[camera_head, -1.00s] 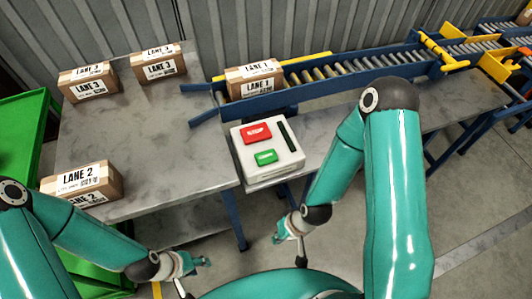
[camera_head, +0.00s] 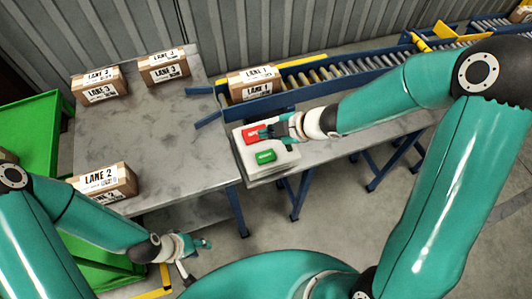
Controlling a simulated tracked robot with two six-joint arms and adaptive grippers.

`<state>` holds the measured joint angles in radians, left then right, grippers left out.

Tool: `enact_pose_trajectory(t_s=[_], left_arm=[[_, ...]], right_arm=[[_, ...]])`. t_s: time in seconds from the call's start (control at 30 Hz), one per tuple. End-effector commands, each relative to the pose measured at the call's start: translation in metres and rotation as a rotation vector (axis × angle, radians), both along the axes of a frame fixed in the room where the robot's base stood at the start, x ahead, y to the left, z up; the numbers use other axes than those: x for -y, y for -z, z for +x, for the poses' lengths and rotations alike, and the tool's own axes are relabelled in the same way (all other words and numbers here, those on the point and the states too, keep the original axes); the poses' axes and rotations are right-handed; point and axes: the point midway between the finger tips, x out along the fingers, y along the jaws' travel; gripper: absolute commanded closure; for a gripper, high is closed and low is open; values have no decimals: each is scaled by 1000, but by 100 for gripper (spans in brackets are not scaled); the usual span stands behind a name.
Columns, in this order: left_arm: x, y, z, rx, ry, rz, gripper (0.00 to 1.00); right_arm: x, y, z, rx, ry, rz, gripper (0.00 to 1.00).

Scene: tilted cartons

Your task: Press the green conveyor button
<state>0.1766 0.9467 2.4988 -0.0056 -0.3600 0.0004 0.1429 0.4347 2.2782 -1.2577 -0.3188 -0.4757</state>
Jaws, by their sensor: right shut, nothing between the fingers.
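The green button (camera_head: 265,156) sits on the front part of a white control box (camera_head: 283,161), below the red button (camera_head: 250,135). The box stands at the front edge of the table, by the conveyor's end. My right gripper (camera_head: 263,131) is shut and empty. It is over the box, at the red button's right side in the picture, just behind the green button, and hides part of the box top. I cannot tell whether it touches the box. My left gripper (camera_head: 204,244) hangs low in front of the table, away from the box; its finger opening is too small to tell.
A LANE 1 carton (camera_head: 252,83) stands at the start of the roller conveyor (camera_head: 330,75). Two LANE 3 cartons (camera_head: 98,84) (camera_head: 164,67) stand at the table's back, and a LANE 2 carton (camera_head: 107,182) at its front left. A green cart (camera_head: 35,135) is at left. The table's middle is clear.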

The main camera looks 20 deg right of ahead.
Motion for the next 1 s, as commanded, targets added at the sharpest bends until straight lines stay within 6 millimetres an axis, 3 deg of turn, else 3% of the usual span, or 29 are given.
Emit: enact_pose_trajectory(t_s=[0.43,1.0], left_arm=[[0,12,0,0,0,0,60],[0,81,0,0,0,0,60]], right_arm=[[0,13,0,-4,4,3,100],[0,82,0,-5,6,3,100]])
